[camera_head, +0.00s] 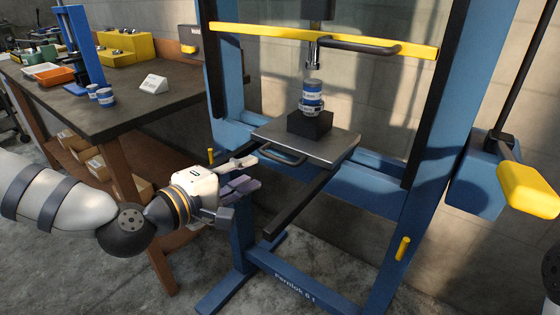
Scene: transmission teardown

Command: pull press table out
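The press table (338,150) is a flat grey plate in the blue press frame (235,85), resting over dark rails. A dark bar handle (285,159) runs along its front left edge. A black block (310,124) stands on the plate, with a blue and white banded cylinder (312,95) upright on it, below the press ram (314,52). My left gripper (256,172) is just left of the handle, its fingers apart and pointing right towards it. I see nothing between the fingers, and it appears clear of the handle. My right gripper is not in view.
A yellow crossbar (325,40) with a dark handle spans the frame above. A yellow-gripped lever (528,190) hangs at the right. The workbench (120,115) at left holds an orange tray (55,77), yellow bins and small cans. Open floor lies in front of the press.

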